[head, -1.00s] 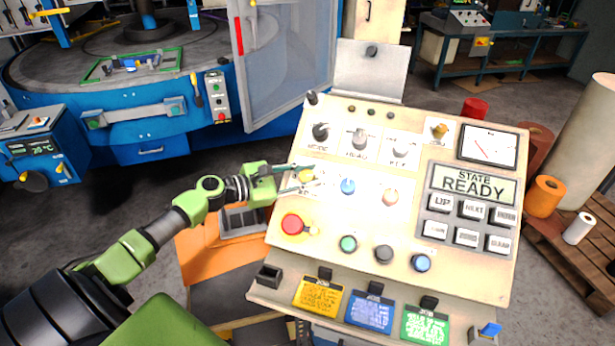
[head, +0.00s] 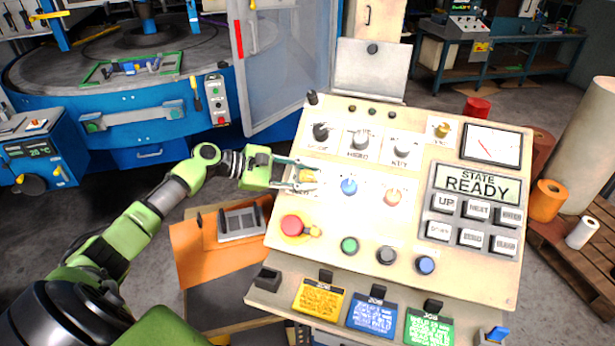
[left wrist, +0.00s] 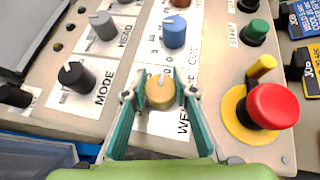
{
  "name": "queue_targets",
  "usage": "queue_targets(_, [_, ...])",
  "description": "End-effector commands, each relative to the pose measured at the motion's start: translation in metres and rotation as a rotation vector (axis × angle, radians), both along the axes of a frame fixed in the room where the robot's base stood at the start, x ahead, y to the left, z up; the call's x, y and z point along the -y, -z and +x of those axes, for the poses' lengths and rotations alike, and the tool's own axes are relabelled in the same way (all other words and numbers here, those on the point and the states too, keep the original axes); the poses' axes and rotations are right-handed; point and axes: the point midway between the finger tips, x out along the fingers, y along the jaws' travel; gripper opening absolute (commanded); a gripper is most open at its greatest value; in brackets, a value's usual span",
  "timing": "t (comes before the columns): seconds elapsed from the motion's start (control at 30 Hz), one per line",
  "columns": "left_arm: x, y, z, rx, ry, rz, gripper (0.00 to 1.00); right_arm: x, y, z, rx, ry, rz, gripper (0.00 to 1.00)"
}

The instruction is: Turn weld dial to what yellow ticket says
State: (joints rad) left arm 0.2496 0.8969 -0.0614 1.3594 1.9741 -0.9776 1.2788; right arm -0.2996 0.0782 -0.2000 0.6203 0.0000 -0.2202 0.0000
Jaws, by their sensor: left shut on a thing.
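The weld dial is a yellow knob (left wrist: 161,91) with a pale pointer, on a white label whose visible letters begin "WE". My left gripper (left wrist: 158,92) has its fingers on both sides of this knob and is shut on it. In the head view the left gripper (head: 306,176) reaches the panel from the left, and its fingers partly cover the yellow knob (head: 308,175). The yellow ticket (head: 318,299) hangs at the panel's front edge under a dark clip; its heading reads "JOB" and its smaller text is too small to read. My right gripper is not in view.
A red stop button (head: 292,226) on a yellow base sits just below the gripper. A blue ticket (head: 371,316) and a green ticket (head: 428,328) hang beside the yellow one. The display (head: 474,184) reads "STATE READY".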

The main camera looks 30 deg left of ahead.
Motion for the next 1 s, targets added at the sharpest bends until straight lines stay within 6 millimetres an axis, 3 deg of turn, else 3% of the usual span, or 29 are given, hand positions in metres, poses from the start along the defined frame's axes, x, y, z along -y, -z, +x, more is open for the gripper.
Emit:
queue_targets(0.17, [0.001, 0.001, -0.001, -0.001, 0.003, 0.001, 0.04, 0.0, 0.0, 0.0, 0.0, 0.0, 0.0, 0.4])
queue_targets(0.2, [0.001, 0.001, -0.001, -0.002, 0.002, 0.001, 0.34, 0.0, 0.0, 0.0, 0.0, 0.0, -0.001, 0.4])
queue_targets(0.27, [0.001, 0.001, -0.001, -0.002, 0.002, 0.001, 0.43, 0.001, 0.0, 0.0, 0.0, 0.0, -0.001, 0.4])
queue_targets(0.67, [-0.003, -0.001, -0.004, -0.001, 0.0, 0.001, 0.43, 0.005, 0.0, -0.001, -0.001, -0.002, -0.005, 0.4])
queue_targets(1.0, [-0.044, -0.021, -0.046, -0.004, -0.001, 0.003, 0.43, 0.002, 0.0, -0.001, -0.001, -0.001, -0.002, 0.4])
